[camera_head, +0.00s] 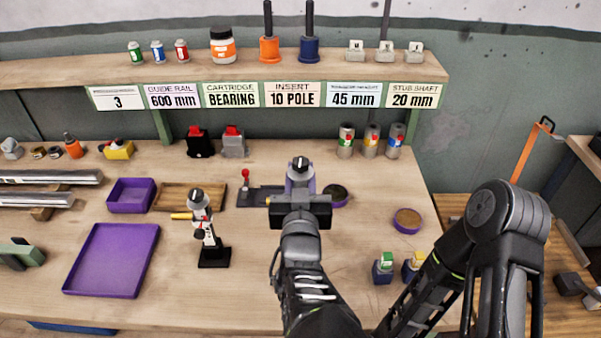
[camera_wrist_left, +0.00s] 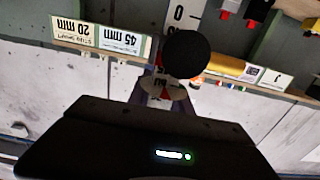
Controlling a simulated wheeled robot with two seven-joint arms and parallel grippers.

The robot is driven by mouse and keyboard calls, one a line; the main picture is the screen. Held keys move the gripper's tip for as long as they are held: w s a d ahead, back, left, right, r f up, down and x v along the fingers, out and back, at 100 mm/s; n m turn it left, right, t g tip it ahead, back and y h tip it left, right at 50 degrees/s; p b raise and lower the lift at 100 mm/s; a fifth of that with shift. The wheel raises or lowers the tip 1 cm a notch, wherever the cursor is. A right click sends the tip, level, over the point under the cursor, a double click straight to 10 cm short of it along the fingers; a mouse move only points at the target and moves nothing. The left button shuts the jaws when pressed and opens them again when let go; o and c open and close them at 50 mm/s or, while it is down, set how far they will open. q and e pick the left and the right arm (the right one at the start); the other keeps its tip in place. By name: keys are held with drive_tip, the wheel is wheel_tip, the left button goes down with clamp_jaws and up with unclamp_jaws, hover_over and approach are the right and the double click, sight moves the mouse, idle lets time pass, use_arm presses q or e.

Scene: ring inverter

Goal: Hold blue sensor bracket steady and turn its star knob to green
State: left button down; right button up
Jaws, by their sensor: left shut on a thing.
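The knob's star shape and any green mark cannot be made out. My gripper and wrist hide the piece's foot. My right arm bends down at the right; its gripper is out of view.
A white stand on a black base (camera_head: 214,256) with a yellow handle is left of my left gripper. A dark plate with a red-ball lever (camera_head: 245,180) lies behind. A purple tray (camera_head: 75,291) lies at left. Small blue pots (camera_head: 382,276) stand at right. The front middle is clear.

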wheel_tip(320, 180, down, 8)
drive_tip(key=b, duration=0.8)
drive_tip(key=shift+w+r, duration=0.15)
drive_tip(key=shift+w, duration=0.15)
idle(1.2)
drive_tip(key=shift+a, duration=0.1)
idle(0.6)
